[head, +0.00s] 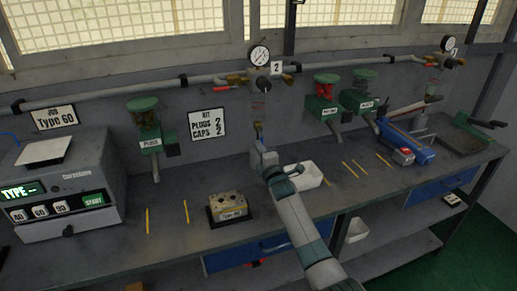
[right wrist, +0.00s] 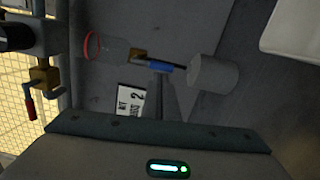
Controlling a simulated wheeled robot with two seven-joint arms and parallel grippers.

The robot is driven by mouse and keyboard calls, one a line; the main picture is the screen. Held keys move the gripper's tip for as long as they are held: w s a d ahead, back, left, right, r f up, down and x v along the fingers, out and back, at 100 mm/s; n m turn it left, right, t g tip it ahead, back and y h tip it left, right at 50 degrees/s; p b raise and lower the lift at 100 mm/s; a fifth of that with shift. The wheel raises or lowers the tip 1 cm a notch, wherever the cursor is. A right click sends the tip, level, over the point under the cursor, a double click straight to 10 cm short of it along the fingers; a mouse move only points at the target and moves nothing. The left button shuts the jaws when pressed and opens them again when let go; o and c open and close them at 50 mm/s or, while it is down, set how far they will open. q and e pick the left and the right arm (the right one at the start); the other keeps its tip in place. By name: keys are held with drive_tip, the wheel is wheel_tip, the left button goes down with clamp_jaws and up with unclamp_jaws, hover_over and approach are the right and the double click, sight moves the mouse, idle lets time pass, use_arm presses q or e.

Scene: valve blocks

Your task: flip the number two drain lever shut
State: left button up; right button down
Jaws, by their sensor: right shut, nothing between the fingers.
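The number two plate (head: 276,68) is on the wall pipe beside a round gauge. Below it hangs a clear bowl (right wrist: 108,50) with a red ring and a small brass drain valve (right wrist: 138,55). The blue drain lever (right wrist: 160,68) lies roughly in line with the thin dark drain tube; it is tiny in the head view (head: 258,135). My right gripper (head: 260,150) is just below the drain, its fingers shut and empty. In the right wrist view the fingertips (right wrist: 162,76) are right at the lever; I cannot tell whether they touch. My left gripper is not in view.
A grey cup (right wrist: 213,73) is under the drain tube. A white tray (head: 305,176) sits beside my right gripper. A valve block (head: 229,207) stands on the bench. A red-handled brass valve (right wrist: 40,85) is on the pipe.

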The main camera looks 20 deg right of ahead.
drive_tip(key=shift+d+n, duration=0.2)
drive_tip(key=shift+n, duration=0.2)
drive_tip(key=d+r+n, duration=0.1)
drive_tip(key=d+n, duration=0.2)
drive_tip(key=n, duration=0.5)
drive_tip(key=d+r+n+y, duration=0.1)
drive_tip(key=d+n, duration=0.2)
drive_tip(key=n, duration=0.6)
drive_tip(key=shift+w+r+t+p, duration=0.15)
drive_tip(key=shift+r+t+p, duration=0.15)
drive_tip(key=shift+r+p, duration=0.05)
drive_tip(key=shift+f, duration=0.1)
